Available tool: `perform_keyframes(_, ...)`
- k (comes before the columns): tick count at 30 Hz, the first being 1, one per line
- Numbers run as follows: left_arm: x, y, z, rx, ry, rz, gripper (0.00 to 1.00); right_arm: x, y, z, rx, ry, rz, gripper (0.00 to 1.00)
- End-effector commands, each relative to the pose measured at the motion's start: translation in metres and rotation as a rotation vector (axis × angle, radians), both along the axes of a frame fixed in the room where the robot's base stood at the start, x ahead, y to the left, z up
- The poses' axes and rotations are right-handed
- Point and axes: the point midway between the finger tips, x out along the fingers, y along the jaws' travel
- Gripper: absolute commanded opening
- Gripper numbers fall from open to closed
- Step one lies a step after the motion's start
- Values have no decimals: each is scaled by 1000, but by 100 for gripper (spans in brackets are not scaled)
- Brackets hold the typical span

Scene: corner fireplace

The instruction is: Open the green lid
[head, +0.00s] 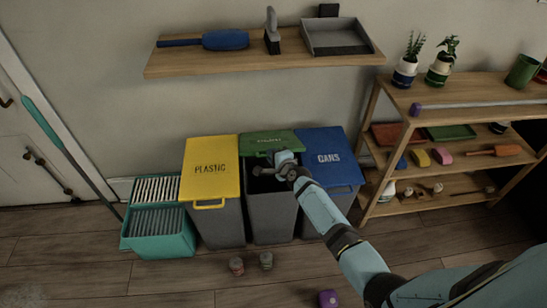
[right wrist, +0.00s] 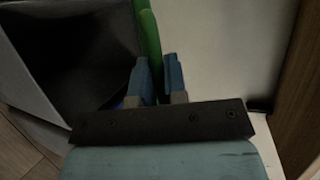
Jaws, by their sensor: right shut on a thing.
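The green lid (head: 272,138) belongs to the middle bin (head: 271,218), between the yellow and blue lids. It is raised, and the dark inside of the bin shows below it. My right gripper (head: 270,163) is at the lid's front edge, with the arm coming in from the lower right. In the right wrist view the green lid (right wrist: 149,38) stands as a thin edge between the two blue fingers of my right gripper (right wrist: 159,75), which is shut on it. The open bin shows left of the fingers there. My left gripper is out of view.
The yellow-lidded plastic bin (head: 212,180) and blue-lidded cans bin (head: 331,165) stand close on both sides. A wall shelf (head: 265,61) hangs above. A wooden rack (head: 375,185) is at the right.

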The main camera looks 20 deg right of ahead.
Motion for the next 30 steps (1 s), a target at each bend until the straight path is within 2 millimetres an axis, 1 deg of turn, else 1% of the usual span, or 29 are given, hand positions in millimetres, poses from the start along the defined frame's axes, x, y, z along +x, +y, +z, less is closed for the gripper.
perform_keyframes(1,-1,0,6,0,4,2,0,3,-1,9,-1,-1,0,0)
perform_keyframes(7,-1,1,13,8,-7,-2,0,12,-3,20,-1,-3,0,0)
perform_keyframes(12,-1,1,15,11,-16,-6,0,14,-4,23,-2,-2,0,0)
perform_keyframes(25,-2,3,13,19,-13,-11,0,15,-5,24,-2,-2,-1,0)
perform_keyframes(26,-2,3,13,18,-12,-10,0,15,-5,24,-2,-2,-1,17)
perform_keyframes(27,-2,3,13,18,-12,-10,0,15,-5,24,-2,-2,-1,26)
perform_keyframes(28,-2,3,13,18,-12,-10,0,15,-5,24,-2,-2,-1,33)
perform_keyframes(29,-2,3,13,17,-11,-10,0,15,-5,24,-2,-2,-1,36)
perform_keyframes(30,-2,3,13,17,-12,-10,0,15,-5,24,-2,-2,-1,36)
